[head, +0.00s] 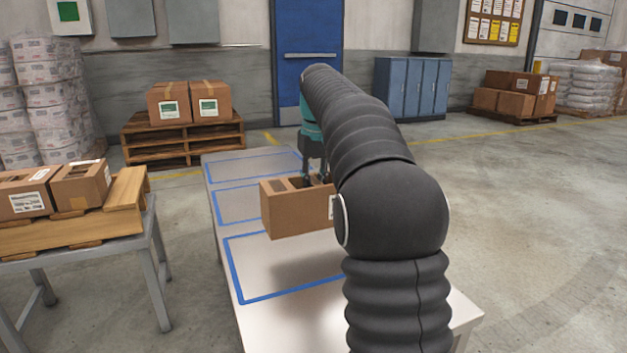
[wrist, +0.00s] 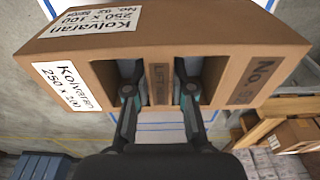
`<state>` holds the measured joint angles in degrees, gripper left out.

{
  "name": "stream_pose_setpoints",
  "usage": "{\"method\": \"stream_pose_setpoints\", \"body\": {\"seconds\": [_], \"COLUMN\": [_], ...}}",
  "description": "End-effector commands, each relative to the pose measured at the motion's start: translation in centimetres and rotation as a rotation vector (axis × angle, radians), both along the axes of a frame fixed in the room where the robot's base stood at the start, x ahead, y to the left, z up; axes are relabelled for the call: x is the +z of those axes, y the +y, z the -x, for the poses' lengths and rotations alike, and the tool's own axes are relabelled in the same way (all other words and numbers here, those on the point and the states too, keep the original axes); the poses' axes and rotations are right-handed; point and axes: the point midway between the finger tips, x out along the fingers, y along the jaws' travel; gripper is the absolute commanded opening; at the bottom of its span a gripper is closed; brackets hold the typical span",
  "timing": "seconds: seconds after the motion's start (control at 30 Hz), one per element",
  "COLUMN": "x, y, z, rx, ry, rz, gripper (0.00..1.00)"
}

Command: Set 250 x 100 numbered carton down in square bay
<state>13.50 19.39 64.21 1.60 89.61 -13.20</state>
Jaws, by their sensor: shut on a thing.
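The brown numbered carton (head: 291,213) hangs in the air above the pale table. In the wrist view the carton (wrist: 170,40) has white labels reading "Kolvaran 250 x 100" and a printed number, partly cut off. My gripper (head: 317,180) is shut on its central bar, with one finger in each of two slots; the wrist view shows the fingers (wrist: 160,92) too. Blue outlines mark a near bay (head: 262,275), a middle bay (head: 238,205) and a far bay (head: 240,167). The bays look empty; the carton and my arm hide parts of them. I cannot tell which is square.
A table (head: 150,225) at left bears a wooden pallet (head: 85,226) with cartons, with a gap to the bay table (head: 462,315). Behind stand a pallet with two cartons (head: 190,101) and blue lockers (head: 412,86).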

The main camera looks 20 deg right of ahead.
Motion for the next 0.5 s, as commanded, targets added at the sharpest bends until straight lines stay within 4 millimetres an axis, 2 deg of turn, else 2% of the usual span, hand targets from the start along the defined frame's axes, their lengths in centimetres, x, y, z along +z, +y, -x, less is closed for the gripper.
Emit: {"method": "stream_pose_setpoints", "body": {"seconds": [0.5], "x": [-3.2], "y": [0.0], "z": [0.0], "rx": [0.000], "ry": [-0.001], "rz": [0.000], "gripper": [0.00]}}
